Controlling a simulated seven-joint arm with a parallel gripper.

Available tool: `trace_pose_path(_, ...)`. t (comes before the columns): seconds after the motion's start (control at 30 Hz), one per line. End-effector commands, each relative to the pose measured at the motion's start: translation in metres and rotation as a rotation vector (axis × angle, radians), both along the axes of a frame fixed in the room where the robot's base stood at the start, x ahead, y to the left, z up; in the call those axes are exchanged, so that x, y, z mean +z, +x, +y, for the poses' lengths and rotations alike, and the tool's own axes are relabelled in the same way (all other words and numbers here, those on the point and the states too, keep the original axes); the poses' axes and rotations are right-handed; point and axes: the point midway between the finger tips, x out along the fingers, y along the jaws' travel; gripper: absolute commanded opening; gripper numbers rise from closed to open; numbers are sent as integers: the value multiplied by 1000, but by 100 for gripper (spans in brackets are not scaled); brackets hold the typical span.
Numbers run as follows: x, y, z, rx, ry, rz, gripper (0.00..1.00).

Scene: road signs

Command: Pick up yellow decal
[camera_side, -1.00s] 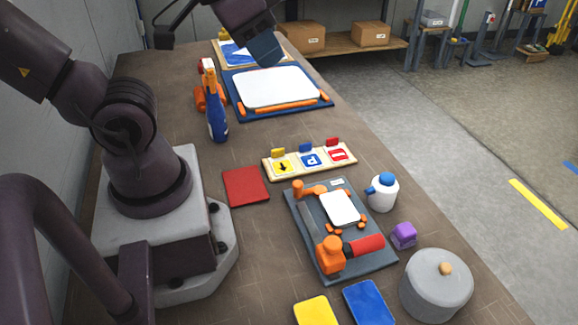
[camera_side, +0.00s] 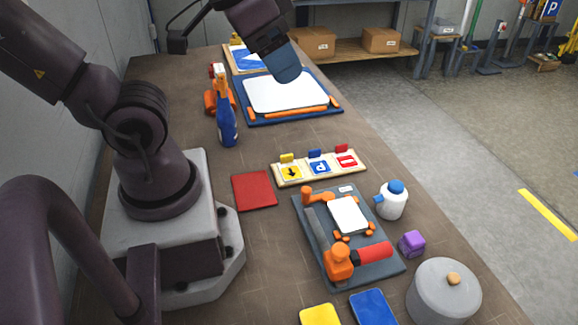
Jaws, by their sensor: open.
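A yellow decal (camera_side: 291,173) with a black down arrow lies at the left end of a pale wooden holder (camera_side: 333,174). A small yellow tab (camera_side: 287,158) stands behind the yellow decal. A plain yellow square (camera_side: 320,315) also lies at the front edge of the picture. My gripper (camera_side: 288,76) is open and appears empty, high over the far white panel, well apart from the decals. Its fingers are hard to make out.
A blue spray bottle (camera_side: 226,122) stands left of the blue-framed white panel (camera_side: 285,93). A red square (camera_side: 254,190) lies left of a grey tool board (camera_side: 310,225). A white bottle (camera_side: 392,202), purple block (camera_side: 412,243) and lidded grey pot (camera_side: 443,292) stand on the right.

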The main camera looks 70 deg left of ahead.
Motion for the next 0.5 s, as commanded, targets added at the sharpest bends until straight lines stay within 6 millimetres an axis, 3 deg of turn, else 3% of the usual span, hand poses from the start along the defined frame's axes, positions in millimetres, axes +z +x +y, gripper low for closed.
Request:
trace_pose_path(0.17,0,0,2,13,0,0,66)
trace_pose_path(0.27,-9,2,15,75,1,48,66)
trace_pose_path(0.5,-61,19,74,225,46,322,66)
